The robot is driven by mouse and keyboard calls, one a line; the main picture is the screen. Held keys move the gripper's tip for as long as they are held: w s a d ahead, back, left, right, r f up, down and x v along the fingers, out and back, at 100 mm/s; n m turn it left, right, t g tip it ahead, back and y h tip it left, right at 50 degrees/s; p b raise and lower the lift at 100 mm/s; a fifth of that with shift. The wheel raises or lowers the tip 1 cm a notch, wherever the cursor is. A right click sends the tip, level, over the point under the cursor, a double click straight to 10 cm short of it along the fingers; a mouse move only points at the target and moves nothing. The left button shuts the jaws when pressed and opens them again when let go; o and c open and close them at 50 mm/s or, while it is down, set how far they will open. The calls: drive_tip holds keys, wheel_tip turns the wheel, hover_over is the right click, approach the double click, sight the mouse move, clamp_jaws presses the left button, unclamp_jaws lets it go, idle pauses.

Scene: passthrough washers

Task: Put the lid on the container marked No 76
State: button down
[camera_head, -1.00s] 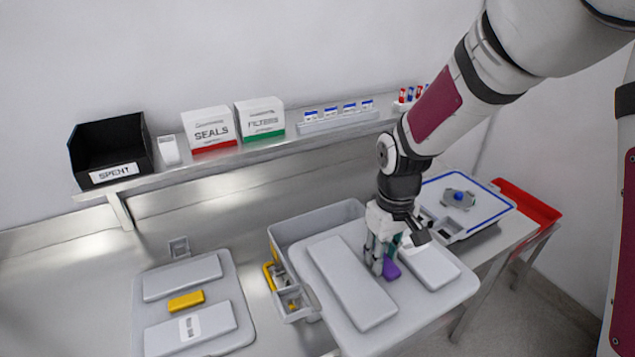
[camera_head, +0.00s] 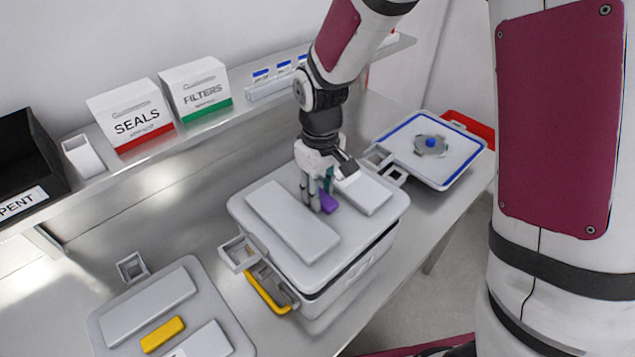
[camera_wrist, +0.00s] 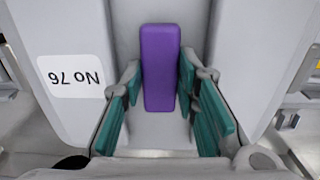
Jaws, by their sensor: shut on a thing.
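A grey lid (camera_head: 257,205) with two raised pads and a purple handle (camera_head: 329,202) lies level over a grey container (camera_head: 345,284). My gripper (camera_head: 319,203) is shut on the purple handle; teal fingers flank it in the wrist view (camera_wrist: 159,92). A white label reading No 76 (camera_wrist: 76,77) appears upside down on the lid's pad there. The lid's outline roughly matches the container's, with a dark line between them at the front. I cannot tell whether the lid is fully seated. A yellow handle (camera_head: 268,289) and an open grey latch (camera_head: 237,254) show on the container's left side.
Another grey lid with a yellow handle (camera_head: 162,334) lies at lower left. A blue-bordered white-topped case (camera_head: 432,145) and a red tray (camera_head: 470,127) are at right. A shelf behind carries the SEALS box (camera_head: 131,115), FILTERS box (camera_head: 196,88) and a black SPENT bin (camera_head: 25,165).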

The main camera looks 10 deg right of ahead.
drive_tip(key=shift+f+b, duration=0.45)
drive_tip(key=shift+f, duration=1.3)
drive_tip(key=shift+s, duration=0.1)
drive_tip(key=shift+f+b, duration=0.4)
drive_tip(key=shift+f, duration=1.1)
idle(1.1)
drive_tip(key=c, duration=0.8)
unclamp_jaws()
drive_tip(key=shift+o, duration=0.3)
drive_tip(key=shift+r+p, duration=1.35)
drive_tip(key=shift+r, duration=2.15)
